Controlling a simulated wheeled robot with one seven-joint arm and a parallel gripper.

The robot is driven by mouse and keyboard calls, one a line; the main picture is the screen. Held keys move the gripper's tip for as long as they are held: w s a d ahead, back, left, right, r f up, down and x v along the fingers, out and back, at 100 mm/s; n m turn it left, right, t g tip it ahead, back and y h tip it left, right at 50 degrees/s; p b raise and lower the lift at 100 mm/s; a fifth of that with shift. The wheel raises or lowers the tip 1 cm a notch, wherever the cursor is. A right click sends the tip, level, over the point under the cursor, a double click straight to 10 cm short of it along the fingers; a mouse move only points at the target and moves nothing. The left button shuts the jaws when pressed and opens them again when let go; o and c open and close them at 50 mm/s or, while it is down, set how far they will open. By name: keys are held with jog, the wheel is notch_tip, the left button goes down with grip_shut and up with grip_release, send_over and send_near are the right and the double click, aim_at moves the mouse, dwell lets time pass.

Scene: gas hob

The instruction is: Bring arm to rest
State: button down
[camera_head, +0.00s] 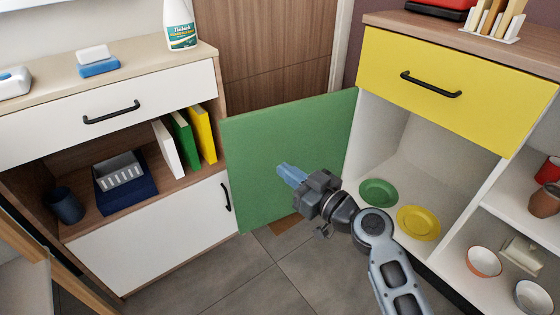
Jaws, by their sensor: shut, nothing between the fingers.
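My gripper (289,173) is near the middle of the head view, in front of a green cabinet door (262,135). Its bluish fingers are together with nothing between them. They point up and left toward the door's face; I cannot tell whether they touch it. My arm reaches in from the bottom right, bent at a joint below the gripper. The green door stands swung open from the right cabinet (412,125).
Inside the right cabinet lie a green plate (378,192) and a yellow plate (418,222), with bowls (483,261) further right. A yellow drawer (450,85) is above. A left cabinet (150,240) holds several books (184,138). Tiled floor (225,275) is clear between the cabinets.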

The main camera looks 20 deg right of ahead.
jog(key=s+d+f+m+g+h, duration=0.1)
jog(key=s+d+f+m+h, duration=0.2)
jog(key=s, duration=0.7)
jog(key=s+f+m+g+h, duration=0.1)
jog(key=s+f+h, duration=0.1)
jog(key=s+f, duration=0.6)
jog(key=s+d+r+m+h, duration=0.1)
jog(key=s+r, duration=0.2)
jog(key=s, duration=0.6)
jog(key=s+d+r+h, duration=0.1)
jog(key=s+r+h, duration=0.1)
jog(key=s, duration=0.7)
jog(key=s+r, duration=0.9)
notch_tip(320, 180, up, 26)
jog(key=p, duration=2.5)
jog(key=shift+s+a+f, duration=0.15)
jog(key=shift+a+f, duration=0.05)
jog(key=shift+a, duration=0.25)
